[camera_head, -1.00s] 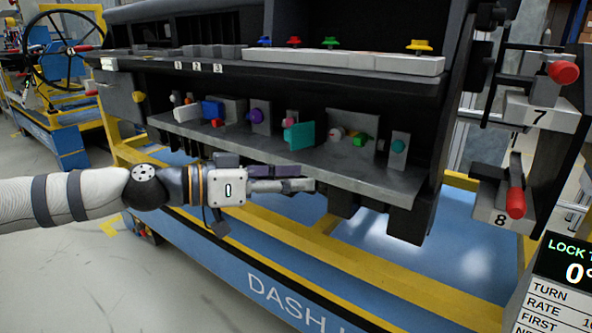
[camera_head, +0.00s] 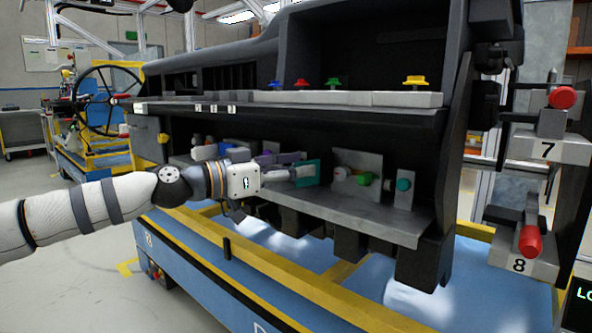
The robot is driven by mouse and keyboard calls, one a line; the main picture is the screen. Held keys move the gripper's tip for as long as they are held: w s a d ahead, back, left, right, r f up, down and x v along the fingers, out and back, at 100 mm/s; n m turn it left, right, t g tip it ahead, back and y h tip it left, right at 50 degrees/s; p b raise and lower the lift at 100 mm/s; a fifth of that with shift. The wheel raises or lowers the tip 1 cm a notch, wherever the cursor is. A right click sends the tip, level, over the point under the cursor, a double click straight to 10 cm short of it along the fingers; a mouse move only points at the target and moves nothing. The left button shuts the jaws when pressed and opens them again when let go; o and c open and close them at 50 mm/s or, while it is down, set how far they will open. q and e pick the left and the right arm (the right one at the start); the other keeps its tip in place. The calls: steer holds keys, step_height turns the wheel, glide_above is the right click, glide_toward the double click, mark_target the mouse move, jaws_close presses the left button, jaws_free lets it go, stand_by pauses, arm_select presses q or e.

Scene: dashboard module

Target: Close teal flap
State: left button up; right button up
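The teal flap (camera_head: 311,168) is an upright plate on the lower shelf of the dashboard module, standing out toward me. My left gripper (camera_head: 308,165) reaches in from the left, with its fingertips at the flap's left side. The fingers overlap part of the flap, and I cannot tell whether they touch it. The two fingers lie close to each other in this view, so their opening is unclear. My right gripper is not in view.
On the same shelf, a green knob (camera_head: 364,179) and a round teal button (camera_head: 403,185) are right of the flap. A ledge (camera_head: 340,98) with coloured knobs runs above. Red-handled units (camera_head: 530,243) stand at the right. The shelf front (camera_head: 370,222) is bare.

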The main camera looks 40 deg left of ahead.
arm_select(q)
steer(key=shift+w+d, duration=0.1)
steer(key=shift+w, duration=0.1)
jaws_close()
steer(key=shift+s+r+y+p, duration=0.1)
steer(key=shift+r+y+p, duration=0.15)
steer(key=shift+p, duration=0.2)
